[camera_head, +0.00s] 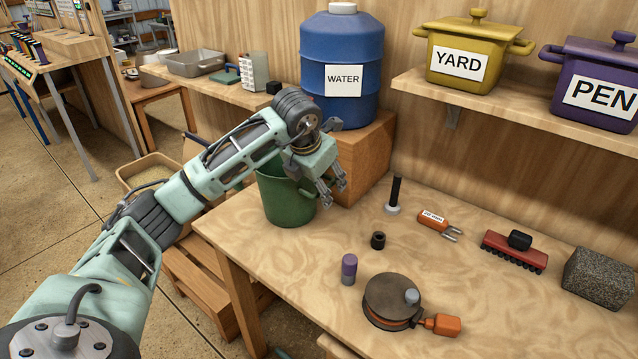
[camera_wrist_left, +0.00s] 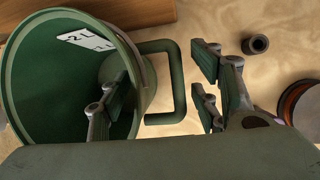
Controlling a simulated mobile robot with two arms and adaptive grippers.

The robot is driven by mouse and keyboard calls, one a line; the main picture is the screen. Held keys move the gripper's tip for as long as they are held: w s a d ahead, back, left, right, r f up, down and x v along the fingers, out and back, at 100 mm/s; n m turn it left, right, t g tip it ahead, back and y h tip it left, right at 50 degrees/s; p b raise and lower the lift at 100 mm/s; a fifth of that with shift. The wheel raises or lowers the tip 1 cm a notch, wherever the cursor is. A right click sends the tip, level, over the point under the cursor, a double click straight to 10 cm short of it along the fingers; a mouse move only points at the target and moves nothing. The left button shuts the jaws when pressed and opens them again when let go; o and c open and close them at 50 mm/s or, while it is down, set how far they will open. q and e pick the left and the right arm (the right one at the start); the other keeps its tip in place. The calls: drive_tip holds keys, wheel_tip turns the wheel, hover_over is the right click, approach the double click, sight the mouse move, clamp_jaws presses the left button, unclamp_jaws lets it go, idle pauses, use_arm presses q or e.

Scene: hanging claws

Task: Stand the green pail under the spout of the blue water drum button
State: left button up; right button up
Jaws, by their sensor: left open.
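The green pail (camera_head: 287,200) stands upright on the near left part of the wooden table, in front of the drum's wooden block. In the left wrist view the pail (camera_wrist_left: 30,80) shows its open mouth, a white label inside and a side handle (camera_wrist_left: 178,85). My left gripper (camera_head: 331,188) is open at the pail's right side. In the wrist view, one finger shows over the pail's mouth and the others beyond the handle. The blue water drum (camera_head: 342,50) stands on the wooden block (camera_head: 365,160). My arm covers its lower front, and I cannot make out its spout or button. My right gripper is not seen.
A black ring (camera_head: 378,240), purple-topped cylinder (camera_head: 348,268), cord reel (camera_head: 392,300), orange fork (camera_head: 437,222), red brush (camera_head: 515,250) and grey block (camera_head: 598,276) lie on the table. Yellow (camera_head: 468,55) and purple (camera_head: 595,85) pots stand on the shelf above. The table's middle has free room.

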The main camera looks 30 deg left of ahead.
use_arm(q)
drive_tip(key=p+v, duration=0.6)
drive_tip(key=v, duration=0.6)
drive_tip(key=shift+p, duration=0.4)
drive_tip(key=shift+r, duration=0.1)
idle(0.6)
